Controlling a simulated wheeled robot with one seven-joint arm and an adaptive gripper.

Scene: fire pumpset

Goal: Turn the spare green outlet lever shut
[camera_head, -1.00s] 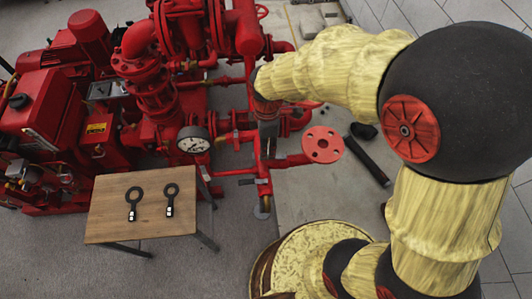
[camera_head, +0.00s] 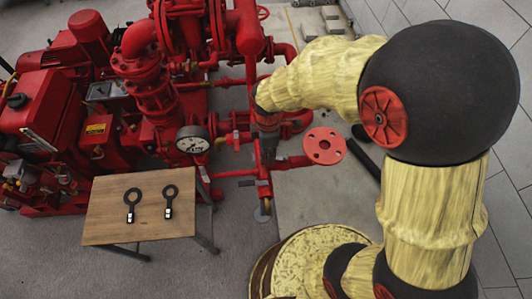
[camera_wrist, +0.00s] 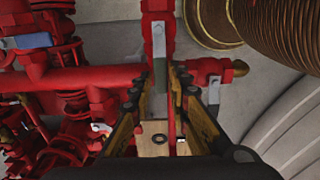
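In the wrist view, a lever with a grey metal upper part and a dull green grip (camera_wrist: 160,74) lies along a red vertical pipe. My gripper (camera_wrist: 160,92) is open, with one finger on each side of the green grip's lower end. Gaps show between the fingers and the grip, and I cannot tell whether either finger touches it. In the head view, my gripper (camera_head: 267,130) is a small dark shape pointing down at the red pipework, and the green grip cannot be made out there.
A second grey lever (camera_wrist: 213,90) sits right of my gripper, and a blue-grey handle (camera_wrist: 27,41) is at upper left. A red flange (camera_head: 324,146) and pressure gauge (camera_head: 193,140) flank the pipes. A wooden table (camera_head: 105,205) holds two dark ring-ended tools.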

